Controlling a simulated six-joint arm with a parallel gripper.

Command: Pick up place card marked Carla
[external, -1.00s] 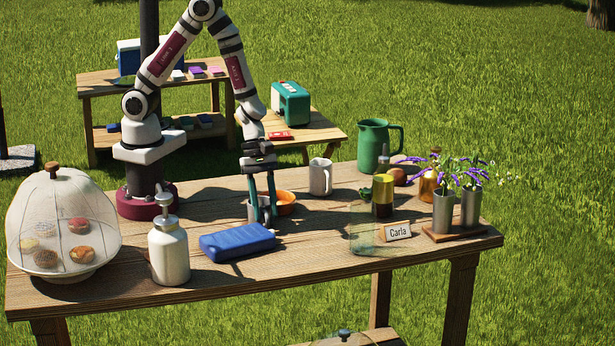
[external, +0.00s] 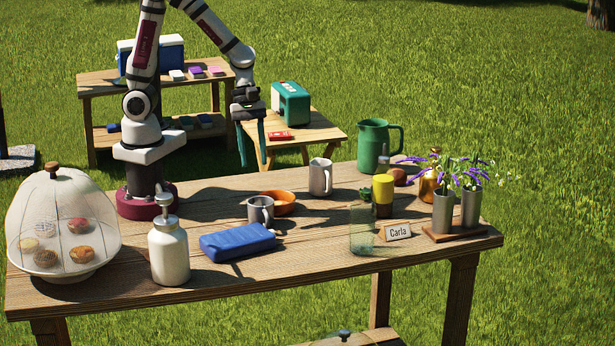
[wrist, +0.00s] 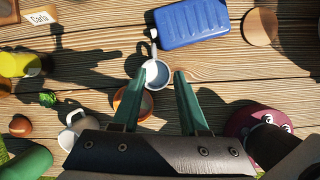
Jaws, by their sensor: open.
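My gripper (external: 253,164) is open and empty, raised high above the table, well to the left of the card. In the wrist view its green fingers (wrist: 160,73) point down over the grey mug (external: 260,210) and orange bowl (external: 284,199), touching neither.
A clear glass (external: 361,232) stands just left of the card, with a yellow-topped jar (external: 383,196) behind. Two metal vases of flowers on a wooden board (external: 452,236) stand to its right. A blue container (external: 237,242) and white pump bottle (external: 168,250) occupy the front left.

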